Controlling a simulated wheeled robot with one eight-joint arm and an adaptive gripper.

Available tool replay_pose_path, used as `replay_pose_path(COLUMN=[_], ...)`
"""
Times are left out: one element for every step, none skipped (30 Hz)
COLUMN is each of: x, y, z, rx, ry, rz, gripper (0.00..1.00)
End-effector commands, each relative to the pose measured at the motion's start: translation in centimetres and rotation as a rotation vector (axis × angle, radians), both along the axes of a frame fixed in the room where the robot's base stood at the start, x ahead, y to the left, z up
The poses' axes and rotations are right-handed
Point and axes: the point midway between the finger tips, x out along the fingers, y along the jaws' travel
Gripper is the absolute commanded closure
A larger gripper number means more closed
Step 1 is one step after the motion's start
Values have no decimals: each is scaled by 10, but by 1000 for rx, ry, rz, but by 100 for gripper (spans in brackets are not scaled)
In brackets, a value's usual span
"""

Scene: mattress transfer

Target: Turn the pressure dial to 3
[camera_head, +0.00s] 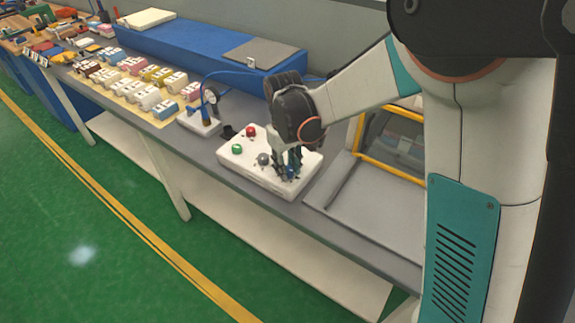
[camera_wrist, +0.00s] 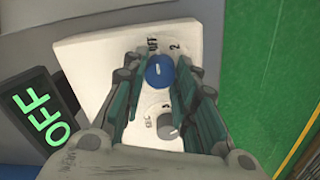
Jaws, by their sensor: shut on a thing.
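A white control box (camera_head: 235,163) sits on the bench with a green button (camera_head: 237,149), a red button (camera_head: 251,132), a grey knob (camera_head: 263,159) and a blue dial (camera_head: 290,172). My gripper (camera_head: 288,168) reaches down over the blue dial. In the wrist view, my gripper's fingers (camera_wrist: 161,72) are shut on the blue dial (camera_wrist: 159,72), one on each side. Its white mark points roughly toward the printed "OFF"; a "2" is printed to the right of that. Other numbers around it are hidden. The grey knob (camera_wrist: 170,129) lies nearer the palm.
A black display (camera_wrist: 42,112) reads "OFF" in green beside the box. A pressure gauge (camera_head: 210,97) stands on a white base behind. A yellow-framed unit (camera_head: 385,167) is close on the right. Several small coloured items and a blue mattress (camera_head: 180,47) lie farther along.

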Motion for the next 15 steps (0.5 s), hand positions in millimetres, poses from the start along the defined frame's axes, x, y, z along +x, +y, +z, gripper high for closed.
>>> replay_pose_path(x=[0,0,1,1,1,1,1,1,1,1,1,1,1,1,1], y=[0,0,0,0,0,0,0,0,0,0,0,0,0,0,0], z=[0,0,0,0,0,0,0,0,0,0,0,0,0,0,0], rx=[0,0,1,0,0,1,0,0,0,0,0,0,0,0,0], ry=[0,-1,-1,0,0,-1,0,0,0,0,0,0,0,1,0], rz=[-37,-62,-97,-125,-153,-191,-220,-248,-287,-315,-344,-382,-411,-439,-477], gripper=[97,97,97,97,97,97,97,97,97,97,97,97,97,97,97])
